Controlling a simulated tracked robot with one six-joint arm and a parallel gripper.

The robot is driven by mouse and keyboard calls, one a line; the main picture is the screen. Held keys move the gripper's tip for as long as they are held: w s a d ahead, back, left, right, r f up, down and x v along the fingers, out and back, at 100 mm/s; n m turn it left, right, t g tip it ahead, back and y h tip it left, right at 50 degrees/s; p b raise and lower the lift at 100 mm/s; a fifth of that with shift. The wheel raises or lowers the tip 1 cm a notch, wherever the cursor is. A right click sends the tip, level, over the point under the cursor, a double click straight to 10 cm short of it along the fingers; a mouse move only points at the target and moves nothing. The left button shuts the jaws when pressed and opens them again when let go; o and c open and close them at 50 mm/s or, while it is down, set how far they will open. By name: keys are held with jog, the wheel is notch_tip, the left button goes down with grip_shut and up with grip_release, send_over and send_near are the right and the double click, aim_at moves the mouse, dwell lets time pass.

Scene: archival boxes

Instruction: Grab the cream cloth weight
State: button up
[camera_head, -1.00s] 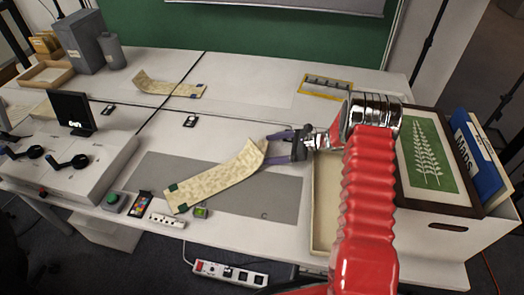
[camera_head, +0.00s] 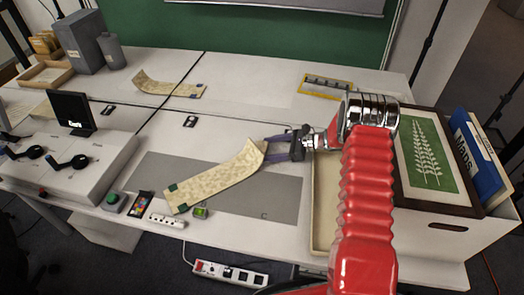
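A long cream, mottled strip (camera_head: 222,183) lies on the grey mat, with dark green patches at its near left end. Its far right end curls up off the mat. A similar cream strip (camera_head: 165,87) lies at the back of the table, also with a raised end. I cannot tell for sure which item is the cream cloth weight. My gripper (camera_head: 268,149) is at the raised end of the near strip. Its two fingers look spread apart, one above and one below that end. Whether they touch the strip is too small to tell.
The grey mat (camera_head: 275,195) is bare right of the strip. A cream tray (camera_head: 325,205) and a white box (camera_head: 445,235) with a framed fern picture (camera_head: 428,157) stand on the right. A monitor (camera_head: 70,113) and a grey console (camera_head: 85,165) stand left.

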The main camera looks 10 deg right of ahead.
jog(key=c, duration=0.8)
jog(key=shift+o, duration=0.2)
jog(key=shift+r, duration=0.15)
jog(key=shift+r, duration=0.5)
jog(key=v, duration=0.4)
jog(key=shift+d+f, duration=0.2)
jog(key=shift+f, duration=0.15)
notch_tip(320, 180, up, 13)
